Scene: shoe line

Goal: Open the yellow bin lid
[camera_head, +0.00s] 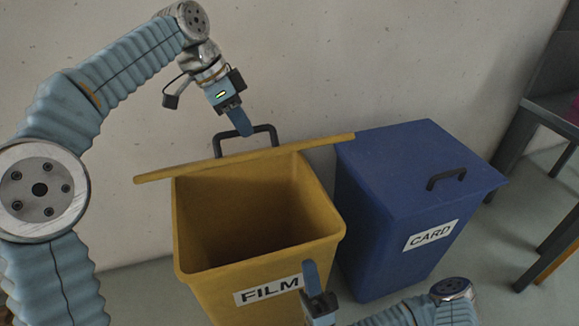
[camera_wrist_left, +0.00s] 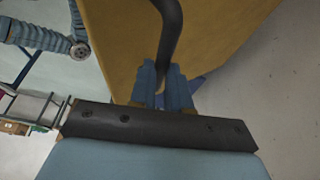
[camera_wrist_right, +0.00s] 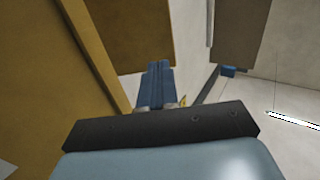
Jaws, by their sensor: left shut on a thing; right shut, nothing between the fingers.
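The yellow bin (camera_head: 260,258), labelled FILM, stands in the middle of the head view with its inside showing. Its yellow lid (camera_head: 300,145) is raised at the back and seen nearly edge-on, with a black handle (camera_head: 268,130) on top. My left gripper (camera_head: 246,131) is shut on that handle; the left wrist view shows the fingers (camera_wrist_left: 167,85) around the dark handle (camera_wrist_left: 172,30) with the lid (camera_wrist_left: 125,40) beside it. My right gripper (camera_head: 311,268) is shut and empty, in front of the bin's front right; its fingers (camera_wrist_right: 158,85) are together in the right wrist view.
A blue bin (camera_head: 400,220) labelled CARD stands close to the right of the yellow one, its lid (camera_head: 420,160) shut. A wall (camera_head: 340,60) is close behind both bins. Dark furniture (camera_head: 540,120) stands at the right, with some clear floor before it.

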